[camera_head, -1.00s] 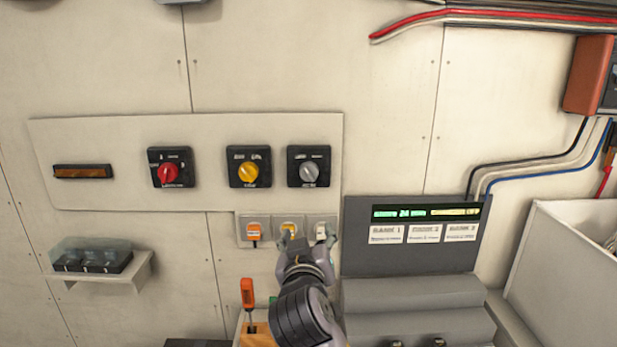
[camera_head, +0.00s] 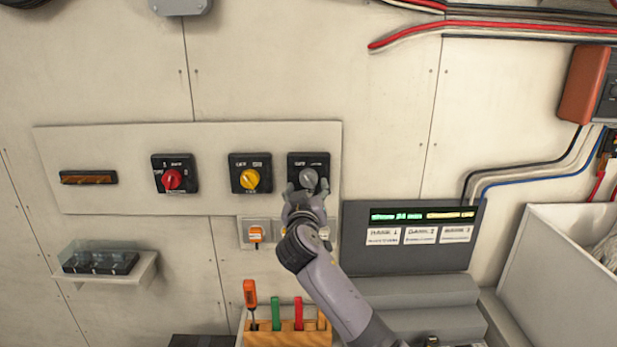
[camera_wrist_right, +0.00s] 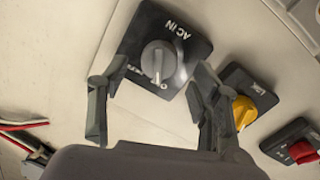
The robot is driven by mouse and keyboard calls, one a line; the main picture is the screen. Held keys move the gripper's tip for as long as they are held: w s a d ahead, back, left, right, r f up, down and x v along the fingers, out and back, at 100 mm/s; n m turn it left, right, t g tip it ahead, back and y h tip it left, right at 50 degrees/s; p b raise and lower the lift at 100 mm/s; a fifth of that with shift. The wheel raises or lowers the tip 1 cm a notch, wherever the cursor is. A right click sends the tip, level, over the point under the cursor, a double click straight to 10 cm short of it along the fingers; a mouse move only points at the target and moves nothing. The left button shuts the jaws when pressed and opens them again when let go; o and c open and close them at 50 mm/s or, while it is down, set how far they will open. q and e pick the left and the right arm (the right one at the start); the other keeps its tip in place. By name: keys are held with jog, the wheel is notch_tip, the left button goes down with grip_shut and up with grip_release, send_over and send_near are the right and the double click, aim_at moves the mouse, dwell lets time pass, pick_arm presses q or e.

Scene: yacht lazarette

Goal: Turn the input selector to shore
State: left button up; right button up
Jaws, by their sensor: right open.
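The input selector is a grey knob (camera_head: 308,178) on a square black plate, rightmost of three rotary switches on the wall panel. In the right wrist view, its plate reads "AC IN" and the grey knob (camera_wrist_right: 159,57) has a pale pointer line toward the "0" mark at the plate's lower edge; the other small lettering is hard to read. My right gripper (camera_head: 307,189) is open just in front of the knob. In the wrist view its fingers (camera_wrist_right: 153,88) stand apart, on either side of and short of the knob, with no visible contact. My left gripper is not in view.
A yellow knob (camera_head: 251,179) and a red knob (camera_head: 172,179) sit to the left on the same panel (camera_head: 120,150). Below are an orange-switched outlet (camera_head: 256,234) and a wooden tool block (camera_head: 285,338). A grey display unit (camera_head: 410,250) stands at right.

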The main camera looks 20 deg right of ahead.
aim_at(309, 184)
jog(key=shift+p+x, duration=0.35)
jog(key=shift+x, duration=1.2)
jog(key=shift+c, duration=0.4)
jog(key=c, duration=1.1)
